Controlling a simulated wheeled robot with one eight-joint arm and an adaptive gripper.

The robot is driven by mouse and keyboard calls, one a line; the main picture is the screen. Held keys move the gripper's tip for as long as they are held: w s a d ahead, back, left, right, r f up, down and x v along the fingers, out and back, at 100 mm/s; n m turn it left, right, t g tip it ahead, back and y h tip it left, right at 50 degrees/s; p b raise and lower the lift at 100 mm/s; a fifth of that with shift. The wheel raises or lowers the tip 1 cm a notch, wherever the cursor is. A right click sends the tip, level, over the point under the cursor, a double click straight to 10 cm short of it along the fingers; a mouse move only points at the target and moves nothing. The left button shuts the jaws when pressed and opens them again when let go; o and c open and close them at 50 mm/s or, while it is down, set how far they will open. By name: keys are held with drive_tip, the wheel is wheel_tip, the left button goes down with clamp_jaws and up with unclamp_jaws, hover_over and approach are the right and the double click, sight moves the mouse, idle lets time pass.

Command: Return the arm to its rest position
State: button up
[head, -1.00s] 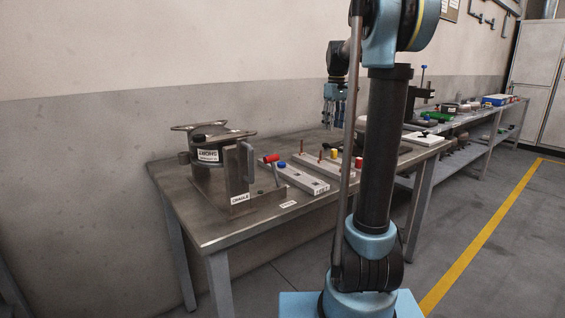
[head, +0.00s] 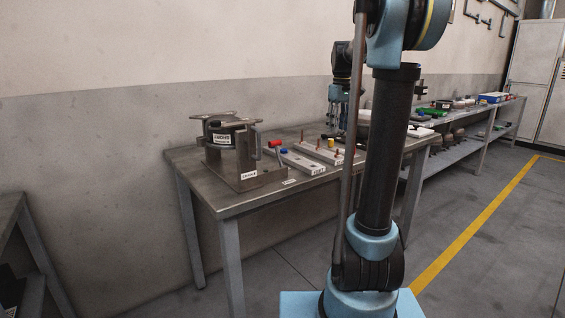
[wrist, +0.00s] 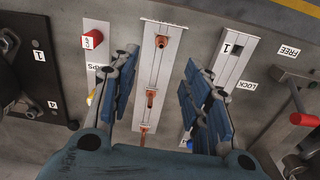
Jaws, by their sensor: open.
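My gripper (wrist: 152,100) is open in the wrist view, its blue-padded fingers spread wide with nothing between them. It hangs above the bench (wrist: 198,50), over a light strip plate (wrist: 163,62) with copper-coloured pins. In the head view my gripper (head: 338,112) points down beyond my arm's column, over the right part of the workbench (head: 215,192). My upright arm links hide part of the bench there.
A metal fixture (head: 245,172) stands at the bench's left end. Pale plates (head: 300,161) with red, blue and yellow parts lie mid-bench. A red-handled clamp (wrist: 296,104) is right in the wrist view. Another bench (head: 10,208) is at far left. The floor right of the yellow line (head: 470,230) is clear.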

drive_tip(key=s+a+f+m+t, duration=0.15)
drive_tip(key=s+f, duration=0.25)
drive_tip(key=s, duration=0.6)
drive_tip(key=s+f+m+g, duration=0.15)
drive_tip(key=s+f, duration=0.25)
drive_tip(key=s, duration=0.6)
drive_tip(key=s+a+f+m+t, duration=0.1)
drive_tip(key=s+f+m+t, duration=0.1)
drive_tip(key=s+f, duration=1.2)
wheel_tip(320, 180, down, 2)
drive_tip(key=shift+s+a+f+m, duration=0.15)
drive_tip(key=shift+s+f+m, duration=0.2)
drive_tip(key=shift+m, duration=0.45)
drive_tip(key=shift+r, duration=0.1)
drive_tip(key=shift+w+f, duration=0.2)
drive_tip(key=shift+w, duration=0.2)
